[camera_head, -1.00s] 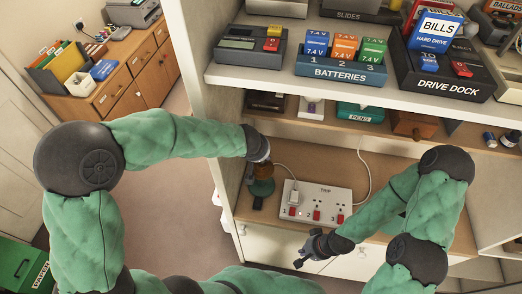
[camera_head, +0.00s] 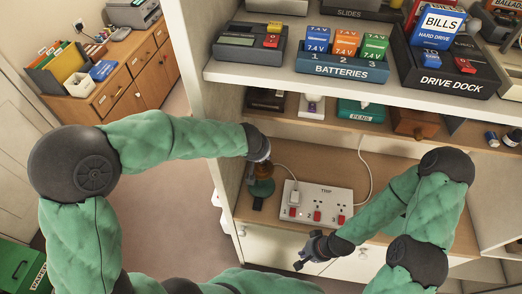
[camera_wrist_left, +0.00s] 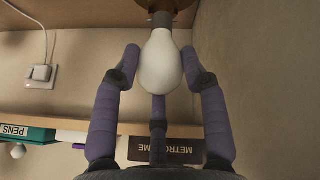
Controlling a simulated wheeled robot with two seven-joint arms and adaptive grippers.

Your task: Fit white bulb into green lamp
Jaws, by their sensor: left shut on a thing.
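In the left wrist view, my left gripper (camera_wrist_left: 160,54) is shut on the white bulb (camera_wrist_left: 160,66), with fingers on both sides and one below. The bulb's grey neck points up toward the brownish underside of the lamp (camera_wrist_left: 150,4); how deep it sits is unclear. In the head view, the green lamp (camera_head: 262,188) stands in the shelf bay left of the power strip. My left gripper (camera_head: 262,165) is right at the lamp, and the bulb is hidden there. My right gripper (camera_head: 303,262) hangs low in front of the drawer fronts; its finger state is unclear.
A white power strip (camera_head: 318,204) with red switches lies just right of the lamp. The cabinet's side wall (camera_head: 222,130) is close on the left. Above are a shelf with a teal pens box (camera_head: 361,111) and one with a blue batteries tray (camera_head: 342,72).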

